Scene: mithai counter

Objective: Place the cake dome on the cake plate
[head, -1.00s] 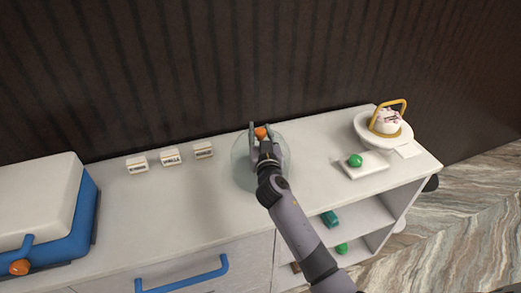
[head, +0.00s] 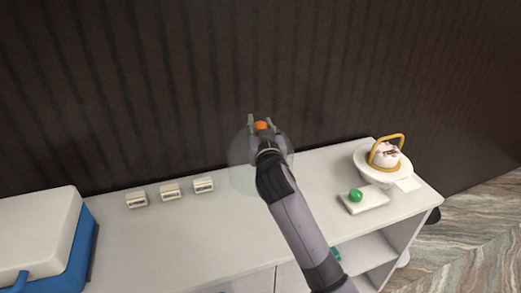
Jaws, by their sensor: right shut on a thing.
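The cake dome (head: 242,172) is a clear, faintly tinted dome with an orange knob (head: 262,126) on top. My right gripper (head: 262,124) is shut on the knob, its two fingers on either side. The dome appears raised above the white counter, its top against the dark wall; my arm hides part of it. A white plate (head: 366,175) at the right end of the counter looks like the cake plate. A white cake-like item (head: 385,157) with dark marks and a yellow hoop handle (head: 402,143) sits on it. My left gripper is not in view.
Three small labelled cards (head: 170,191) stand along the back left of the counter (head: 190,240). A white block (head: 372,204) with a green knob (head: 356,195) lies before the plate. A blue and white box (head: 75,245) fills the left end.

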